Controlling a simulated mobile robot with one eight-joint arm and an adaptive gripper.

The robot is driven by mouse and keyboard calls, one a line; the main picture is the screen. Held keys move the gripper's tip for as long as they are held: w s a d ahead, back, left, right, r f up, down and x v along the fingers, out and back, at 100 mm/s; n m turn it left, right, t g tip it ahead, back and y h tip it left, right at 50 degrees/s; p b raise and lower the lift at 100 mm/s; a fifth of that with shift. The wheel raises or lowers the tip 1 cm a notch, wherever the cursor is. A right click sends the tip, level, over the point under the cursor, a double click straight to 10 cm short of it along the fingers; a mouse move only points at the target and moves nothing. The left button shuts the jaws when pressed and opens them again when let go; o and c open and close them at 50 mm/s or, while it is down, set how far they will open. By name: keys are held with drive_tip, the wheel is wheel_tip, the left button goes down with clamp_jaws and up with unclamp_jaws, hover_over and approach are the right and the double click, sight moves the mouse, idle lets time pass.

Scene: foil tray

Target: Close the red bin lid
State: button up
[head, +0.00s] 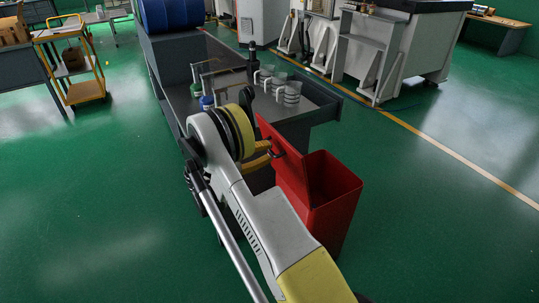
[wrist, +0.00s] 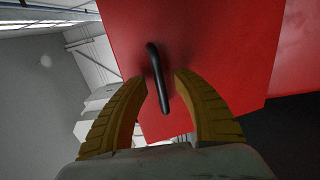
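The red bin (head: 335,205) stands on the floor right of my arm, its top open. Its red lid (head: 292,172) is raised steeply at the bin's left side, and my arm hides part of it. A black handle (head: 278,152) sticks out from the lid. In the wrist view, the lid (wrist: 215,45) fills the upper right and the handle (wrist: 155,70) lies between my fingertips. My gripper (wrist: 160,79) has its yellow fingers apart, one on each side of the handle, with gaps visible. In the head view, my gripper (head: 268,157) is at the lid's outer face.
A grey workbench (head: 235,100) with several clear measuring jugs (head: 291,93) and small bottles stands just behind the bin and my arm. A blue drum (head: 170,14) is at its back. Green floor is free to the right and left.

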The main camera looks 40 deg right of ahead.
drive_tip(key=shift+s+d, duration=0.15)
drive_tip(key=shift+d, duration=0.5)
drive_tip(key=shift+r, duration=0.1)
clamp_jaws()
